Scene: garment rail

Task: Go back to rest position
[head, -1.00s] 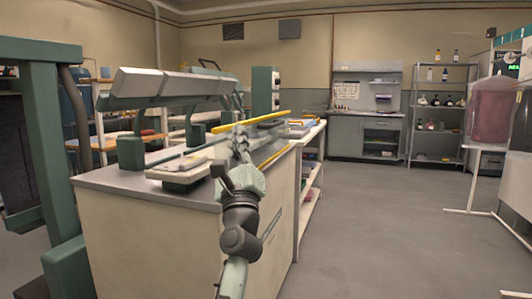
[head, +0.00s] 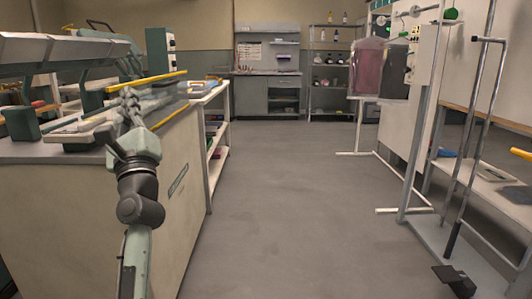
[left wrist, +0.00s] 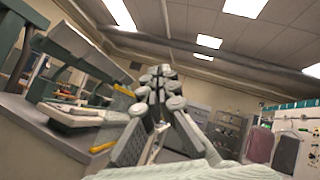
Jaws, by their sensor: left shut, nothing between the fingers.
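My left gripper (head: 130,100) is raised in front of the grey-topped workbench (head: 185,190) on the left of the head view. Its fingers are together with nothing between them. In the left wrist view the closed gripper (left wrist: 155,82) points up toward the ceiling, with the bench to its left. My right gripper is not in view.
A maroon garment (head: 368,68) and a dark garment (head: 395,72) hang at the back right. A metal frame (head: 477,125) stands at the right. A white shelf unit (head: 212,150) stands beyond the bench. The grey floor (head: 290,200) between is clear.

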